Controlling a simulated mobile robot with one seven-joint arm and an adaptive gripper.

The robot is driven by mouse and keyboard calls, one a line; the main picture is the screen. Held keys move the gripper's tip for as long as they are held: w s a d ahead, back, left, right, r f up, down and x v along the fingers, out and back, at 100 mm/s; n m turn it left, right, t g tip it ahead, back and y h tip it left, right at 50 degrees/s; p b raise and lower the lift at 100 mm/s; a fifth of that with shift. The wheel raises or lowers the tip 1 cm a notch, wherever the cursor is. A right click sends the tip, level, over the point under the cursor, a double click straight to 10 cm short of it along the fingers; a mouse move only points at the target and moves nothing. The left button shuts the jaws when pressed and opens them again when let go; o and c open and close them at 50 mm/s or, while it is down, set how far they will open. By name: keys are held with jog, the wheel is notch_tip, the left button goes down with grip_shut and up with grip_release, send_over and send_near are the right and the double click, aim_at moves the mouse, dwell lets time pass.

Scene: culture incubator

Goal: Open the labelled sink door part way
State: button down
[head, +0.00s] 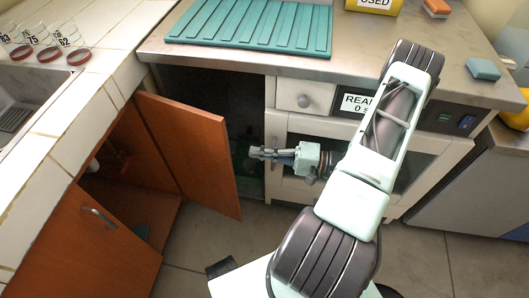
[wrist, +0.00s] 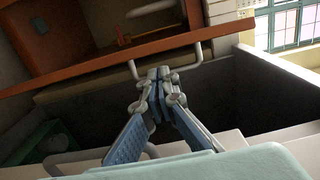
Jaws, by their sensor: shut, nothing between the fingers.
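The sink cabinet's right door (head: 190,155) is orange-brown and stands swung out from the cabinet, so the inside shows. The left door (head: 75,245) has a metal handle (head: 98,217) and also stands at an angle. I can read no label on either. My gripper (head: 256,152) is shut and empty, just right of the right door's free edge. In the wrist view a door edge (wrist: 85,72) crosses the top, with a pale bar handle (wrist: 197,52) on it. My fingertips (wrist: 160,74) overlap the handle's middle; I cannot tell whether they touch it.
A dark recess (head: 232,100) lies behind my gripper, beside a drawer unit (head: 303,95) with a round knob. A teal mat (head: 250,25) lies on the steel counter. Glasses with red bases (head: 48,53) stand by the sink at the left. Clear floor (head: 190,262) shows below.

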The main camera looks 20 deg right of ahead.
jog(key=x, duration=0.6)
jog(key=shift+b, duration=0.35)
